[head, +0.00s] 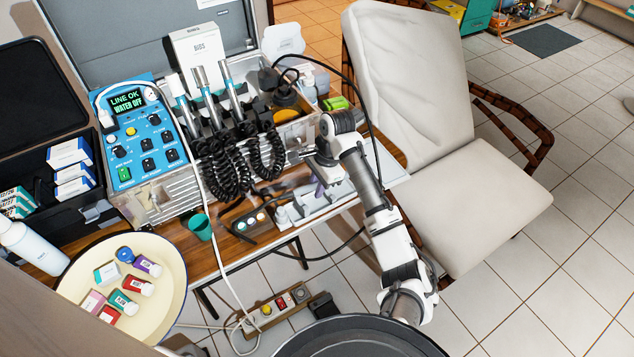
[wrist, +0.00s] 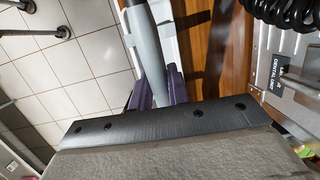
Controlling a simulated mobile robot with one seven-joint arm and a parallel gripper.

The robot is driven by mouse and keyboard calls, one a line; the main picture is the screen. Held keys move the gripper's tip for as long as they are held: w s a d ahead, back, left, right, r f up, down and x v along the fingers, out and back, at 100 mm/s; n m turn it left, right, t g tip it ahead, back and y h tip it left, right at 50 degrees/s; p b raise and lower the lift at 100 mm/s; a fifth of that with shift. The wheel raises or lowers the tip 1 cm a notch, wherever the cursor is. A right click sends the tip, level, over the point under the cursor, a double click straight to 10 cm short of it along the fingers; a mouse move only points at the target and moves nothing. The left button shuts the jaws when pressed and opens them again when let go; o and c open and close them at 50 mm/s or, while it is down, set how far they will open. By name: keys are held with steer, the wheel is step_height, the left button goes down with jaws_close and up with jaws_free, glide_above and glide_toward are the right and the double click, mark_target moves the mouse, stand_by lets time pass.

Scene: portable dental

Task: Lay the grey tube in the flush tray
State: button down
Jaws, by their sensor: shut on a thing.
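My gripper (head: 321,186) is at the right end of the table in the head view, over the white tray (head: 328,203), which I take for the flush tray. In the wrist view the purple fingers of my gripper (wrist: 157,92) are shut on the grey tube (wrist: 146,50). The tube runs away from the fingers toward the top edge, where it has a darker part. The white tray (wrist: 168,30) shows behind and beside the tube. I cannot tell whether the tube touches it. My gripper and arm hide much of the tray in the head view.
The blue dental unit (head: 145,135), with handpieces and coiled black hoses (head: 235,155), stands left of the tray. A small pedal box (head: 250,222) and a green cup (head: 200,227) are nearby. A black cable loops by my arm. A cream chair (head: 465,190) stands to the right.

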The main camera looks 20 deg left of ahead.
steer(key=shift+f+b, duration=0.65)
steer(key=shift+f, duration=0.1)
steer(key=shift+r, duration=0.15)
steer(key=shift+p, duration=0.35)
steer(key=shift+f+p, duration=0.4)
steer(key=shift+p, duration=0.2)
steer(key=shift+f, duration=0.2)
steer(key=shift+f, duration=0.55)
steer(key=shift+f+p, duration=0.1)
steer(key=shift+p, duration=0.3)
steer(key=c, duration=1.3)
jaws_free()
steer(key=shift+o, duration=0.2)
